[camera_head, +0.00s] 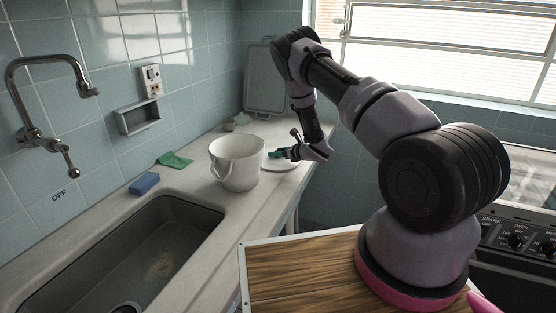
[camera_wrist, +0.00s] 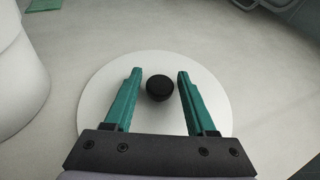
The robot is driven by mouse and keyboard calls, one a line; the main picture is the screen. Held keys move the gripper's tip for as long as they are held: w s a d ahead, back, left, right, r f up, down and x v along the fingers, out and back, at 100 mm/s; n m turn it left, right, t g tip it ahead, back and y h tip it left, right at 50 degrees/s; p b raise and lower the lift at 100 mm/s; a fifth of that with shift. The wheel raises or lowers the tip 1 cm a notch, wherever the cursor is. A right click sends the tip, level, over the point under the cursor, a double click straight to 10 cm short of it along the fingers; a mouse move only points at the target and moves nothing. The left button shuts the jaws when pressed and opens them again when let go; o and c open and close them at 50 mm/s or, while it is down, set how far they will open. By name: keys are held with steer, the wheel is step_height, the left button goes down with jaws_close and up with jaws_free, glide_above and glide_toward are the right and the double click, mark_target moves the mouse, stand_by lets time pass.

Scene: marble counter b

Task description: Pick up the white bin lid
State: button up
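The white bin lid (camera_head: 284,164) lies flat on the counter, just right of the white bin, partly covered by my gripper in the head view. In the wrist view the lid (camera_wrist: 105,81) is a white disc with a round black knob (camera_wrist: 160,88) in its middle. My gripper (camera_wrist: 158,73) is open above the lid. Its two green fingers stand on either side of the knob, with a gap on both sides. My gripper also shows over the lid in the head view (camera_head: 274,154). The exact height above the lid is hard to tell.
The white bin (camera_head: 236,165) stands left of the lid, close to my gripper. A blue sponge (camera_head: 145,183) and a green cloth (camera_head: 174,160) lie beside the sink (camera_head: 150,255). A grey tray-like panel (camera_head: 265,80) leans on the back wall. The counter's edge runs close right of the lid.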

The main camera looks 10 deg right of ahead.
jaws_close()
steer(key=shift+r, duration=0.1)
